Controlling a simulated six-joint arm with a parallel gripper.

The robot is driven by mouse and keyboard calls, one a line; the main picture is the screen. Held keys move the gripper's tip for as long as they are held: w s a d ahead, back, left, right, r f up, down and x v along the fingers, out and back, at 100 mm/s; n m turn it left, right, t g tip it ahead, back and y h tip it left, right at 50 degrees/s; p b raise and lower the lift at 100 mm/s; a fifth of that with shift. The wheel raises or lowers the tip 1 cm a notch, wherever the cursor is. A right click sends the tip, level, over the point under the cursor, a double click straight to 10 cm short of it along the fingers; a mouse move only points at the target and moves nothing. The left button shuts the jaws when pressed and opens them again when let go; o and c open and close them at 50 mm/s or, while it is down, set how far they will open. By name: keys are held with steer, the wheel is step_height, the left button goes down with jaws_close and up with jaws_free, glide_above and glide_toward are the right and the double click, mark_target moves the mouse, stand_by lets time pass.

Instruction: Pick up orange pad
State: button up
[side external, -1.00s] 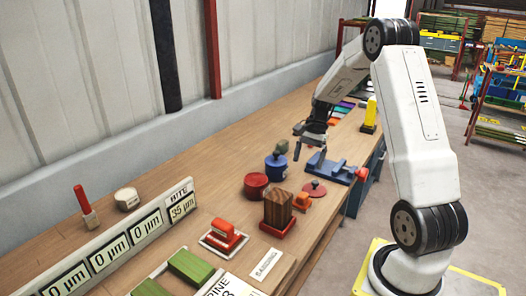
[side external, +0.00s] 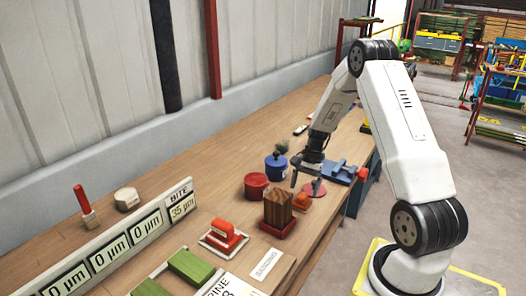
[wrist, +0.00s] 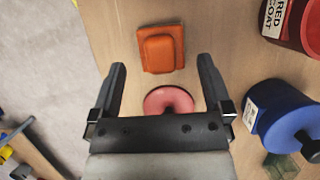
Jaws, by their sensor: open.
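The orange pad (wrist: 161,48) lies on the wooden bench, showing in the wrist view between and slightly beyond my fingertips. In the side view the small orange pad (side external: 302,203) sits right of a brown wood block. My gripper (wrist: 162,62) is open and empty, its two fingers apart on either side of the pad's line. In the side view my gripper (side external: 305,181) hangs above the bench near a red disc, just behind the pad. No contact with the pad shows.
The red disc (wrist: 168,100) lies below my gripper. The blue can (wrist: 287,120) and red can (wrist: 296,25) stand to the right in the wrist view. The wood block (side external: 278,208) stands close beside the pad. Another orange-red pad (side external: 223,230) rests on a white tray.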

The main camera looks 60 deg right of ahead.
mark_target(302, 195)
steer(key=shift+x, duration=2.65)
steer(key=shift+d, duration=0.1)
steer(key=c, duration=1.1)
steer(key=shift+r, duration=0.1)
steer(key=shift+r, duration=0.8)
steer(key=s+a+r, duration=0.2)
steer(key=s+r, duration=0.1)
steer(key=s, duration=0.1)
steer(key=s+a+r, duration=0.2)
steer(key=s+r, duration=0.2)
steer(key=s+a+r, duration=0.2)
steer(key=s+r, duration=0.2)
steer(key=shift+s+a+r, duration=0.1)
steer(key=shift+s+a, duration=0.05)
steer(key=shift+a, duration=0.25)
